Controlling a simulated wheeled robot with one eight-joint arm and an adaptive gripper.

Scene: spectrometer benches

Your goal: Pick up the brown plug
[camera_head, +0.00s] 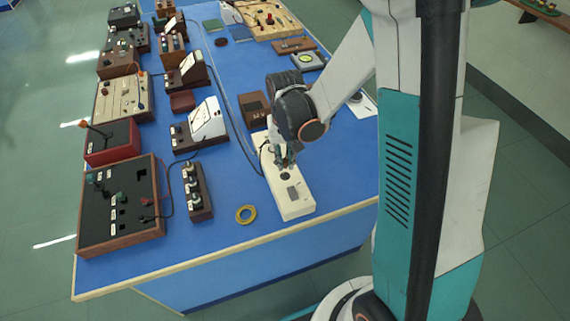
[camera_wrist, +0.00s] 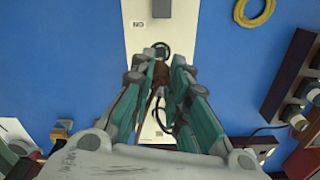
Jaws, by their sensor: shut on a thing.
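The brown plug (camera_wrist: 162,74) shows between the fingers in the wrist view, over a long white panel (camera_wrist: 150,32). My gripper (camera_wrist: 161,62) is shut on the plug, with its teal fingers on both sides of it. A dark ring or cable loop shows by the fingertips. In the head view my gripper (camera_head: 284,160) is low over the middle of the white panel (camera_head: 294,205). The plug itself is hidden there by the fingers. I cannot tell whether the plug still sits in the panel.
A yellow ring (camera_head: 246,215) lies left of the panel's near end. A box with several knobs (camera_head: 197,192) stands further left, beside a large black panel (camera_head: 122,205). A brown box (camera_head: 255,110) stands behind the white panel. Blue tabletop is bare near the front edge.

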